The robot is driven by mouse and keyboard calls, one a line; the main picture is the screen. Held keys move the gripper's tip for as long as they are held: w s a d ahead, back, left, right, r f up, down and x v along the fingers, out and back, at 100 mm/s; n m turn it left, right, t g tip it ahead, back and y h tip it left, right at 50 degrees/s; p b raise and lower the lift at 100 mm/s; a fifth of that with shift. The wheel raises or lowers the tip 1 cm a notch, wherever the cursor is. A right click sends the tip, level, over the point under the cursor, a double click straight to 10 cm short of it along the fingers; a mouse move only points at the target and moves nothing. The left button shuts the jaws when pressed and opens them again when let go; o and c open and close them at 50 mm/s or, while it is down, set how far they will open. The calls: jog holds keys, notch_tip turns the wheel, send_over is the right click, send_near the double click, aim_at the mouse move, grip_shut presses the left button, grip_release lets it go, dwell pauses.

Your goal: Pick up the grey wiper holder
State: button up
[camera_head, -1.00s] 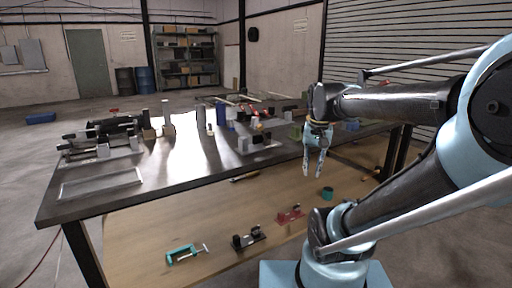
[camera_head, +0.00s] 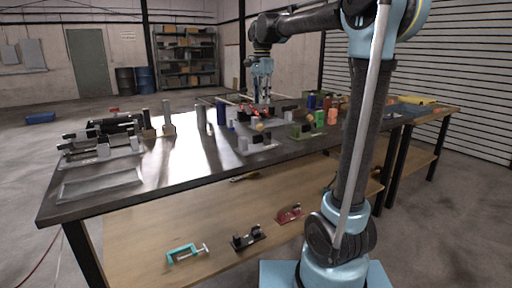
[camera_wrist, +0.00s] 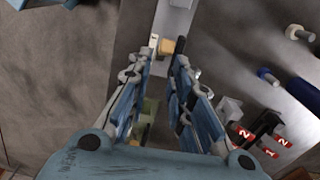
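A low grey piece with upright grey blocks (camera_head: 258,147), which looks like the grey wiper holder, sits near the table's front edge in the head view. I cannot confirm its identity. My gripper (camera_head: 262,101) points down above the table, behind and apart from this piece. In the wrist view my gripper (camera_wrist: 167,50) is open, with a narrow gap between its fingertips. A tan block (camera_wrist: 165,47) and a pale grey plate (camera_wrist: 173,18) show near and beyond the fingertips. A green part (camera_wrist: 147,118) shows between the fingers. Nothing is visibly held.
The wrist view shows black blocks with red number labels (camera_wrist: 282,140) at right. The bright table area at left centre is clear.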

aim_at(260, 125)
jog(key=f, duration=1.2)
jog(key=shift+w+a, duration=0.25)
jog(key=shift+a, duration=0.1)
jog(key=shift+a+f, duration=0.15)
jog(key=shift+f, duration=1.15)
jog(key=shift+a+f, duration=0.15)
jog(key=shift+f, duration=1.15)
jog(key=shift+c, duration=0.2)
grip_shut()
